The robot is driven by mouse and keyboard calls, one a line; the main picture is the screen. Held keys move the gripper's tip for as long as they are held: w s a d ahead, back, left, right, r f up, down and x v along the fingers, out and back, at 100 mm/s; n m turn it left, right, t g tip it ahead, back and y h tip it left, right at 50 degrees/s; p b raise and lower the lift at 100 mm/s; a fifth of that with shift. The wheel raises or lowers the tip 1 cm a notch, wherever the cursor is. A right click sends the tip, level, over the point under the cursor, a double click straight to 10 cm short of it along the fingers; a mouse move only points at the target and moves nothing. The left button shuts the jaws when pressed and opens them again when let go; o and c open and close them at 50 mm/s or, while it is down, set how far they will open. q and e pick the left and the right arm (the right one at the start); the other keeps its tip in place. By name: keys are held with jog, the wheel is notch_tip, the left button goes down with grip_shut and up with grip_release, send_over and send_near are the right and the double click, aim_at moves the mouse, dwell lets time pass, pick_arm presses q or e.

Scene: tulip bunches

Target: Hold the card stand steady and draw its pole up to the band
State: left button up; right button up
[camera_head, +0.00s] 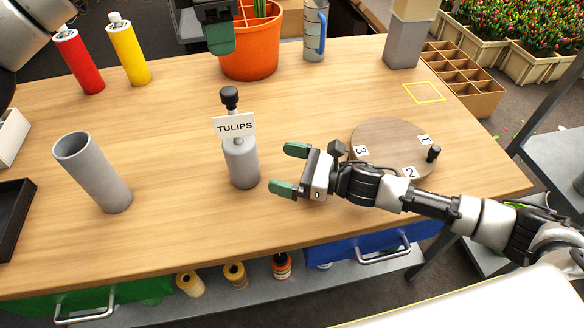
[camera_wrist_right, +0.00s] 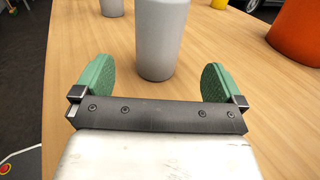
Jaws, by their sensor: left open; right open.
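The card stand has a grey cylindrical base (camera_head: 241,164), a white TULIPS card (camera_head: 234,126) and a short pole with a black knob (camera_head: 229,97). It stands upright near the middle of the table. I cannot make out a band on the pole. My right gripper (camera_head: 290,170) is open and empty, just right of the base, fingers pointing at it. In the right wrist view the base (camera_wrist_right: 160,40) stands ahead between the green fingers, apart from them. My left gripper (camera_head: 219,38) is at the top, beyond the stand and beside the orange pot; its fingers overlap in view.
A grey tube (camera_head: 93,173) stands left of the stand. A round wooden board (camera_head: 385,150) with numbered tags lies behind my right wrist. The orange pot (camera_head: 250,50), a red bottle (camera_head: 80,62), a yellow bottle (camera_head: 129,52) and a grey tumbler (camera_head: 315,30) stand at the back.

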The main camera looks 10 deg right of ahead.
aim_at(244, 159)
jog(key=x, duration=0.9)
jog(key=shift+w+a, duration=0.1)
jog(key=shift+a, duration=0.2)
jog(key=c, duration=1.2)
jog(key=shift+o, duration=0.2)
